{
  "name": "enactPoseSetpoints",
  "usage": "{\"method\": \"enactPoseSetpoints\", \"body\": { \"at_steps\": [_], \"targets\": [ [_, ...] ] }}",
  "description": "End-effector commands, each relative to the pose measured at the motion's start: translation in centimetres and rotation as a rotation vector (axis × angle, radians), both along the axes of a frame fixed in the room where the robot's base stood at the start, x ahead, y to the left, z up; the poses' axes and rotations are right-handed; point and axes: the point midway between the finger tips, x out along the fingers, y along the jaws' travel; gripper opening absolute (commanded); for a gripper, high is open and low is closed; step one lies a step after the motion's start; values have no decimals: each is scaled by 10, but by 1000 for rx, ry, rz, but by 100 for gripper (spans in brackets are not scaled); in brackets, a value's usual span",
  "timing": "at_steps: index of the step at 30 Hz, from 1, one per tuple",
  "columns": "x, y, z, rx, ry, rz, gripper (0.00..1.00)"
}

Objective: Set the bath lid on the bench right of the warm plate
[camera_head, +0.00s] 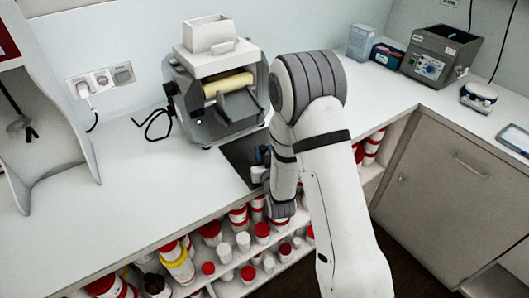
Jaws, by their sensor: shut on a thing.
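My gripper (261,164) points down at the front edge of the bench, just in front of the roller mill, and is partly hidden by my arm. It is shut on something. A dark flat panel (238,156) shows beside and behind it, partly covered by my arm; it looks like the bath lid, but I cannot tell its height above the bench. The grey bath (431,67) with a control panel stands at the back right, its dark top uncovered. A small white-and-blue device (478,97) stands right of it; I cannot tell whether it is the warm plate.
The roller mill (215,90) with a white hopper stands behind my gripper. Shelves under the bench hold several red-lidded jars (210,232). A flat tablet-like thing (516,138) lies at the far right. The left bench (110,205) is clear.

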Motion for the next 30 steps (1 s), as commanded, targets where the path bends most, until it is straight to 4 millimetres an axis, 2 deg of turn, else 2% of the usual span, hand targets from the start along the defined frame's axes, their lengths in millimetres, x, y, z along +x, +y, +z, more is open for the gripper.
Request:
{"method": "enactPoseSetpoints", "body": {
  "at_steps": [8,9,16,27,30],
  "targets": [
    [0,1,-3,0,-2,1,0],
    [0,1,-3,0,-1,1,30],
    [0,1,-2,0,0,2,49],
    [-1,2,3,0,1,3,50],
    [-16,-1,-1,0,1,4,50]
  ]
}}
